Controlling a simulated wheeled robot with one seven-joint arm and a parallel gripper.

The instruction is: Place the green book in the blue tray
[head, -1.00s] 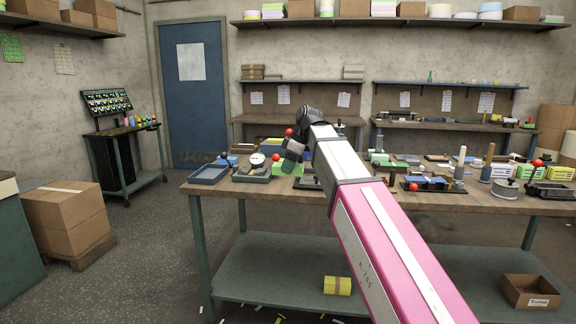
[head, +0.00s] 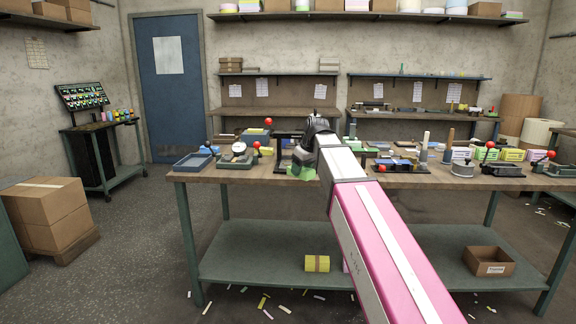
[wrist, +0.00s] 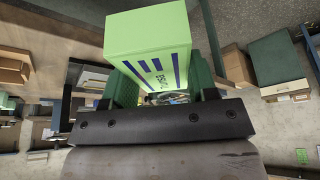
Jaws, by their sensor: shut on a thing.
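The green book (wrist: 150,45) is a light green block with dark blue stripes and print on one face. It is held between the fingers of my gripper (wrist: 160,88) in the wrist view. In the head view my gripper (head: 303,160) is over the workbench, partly hidden by my arm, with only a little of the held book showing. The blue tray (head: 194,162) lies on the left end of the workbench, well to the left of my gripper, and looks empty.
The workbench (head: 240,178) carries a dial device (head: 238,154) right of the tray and several tools further right. Stacked cartons (head: 45,215) stand at left.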

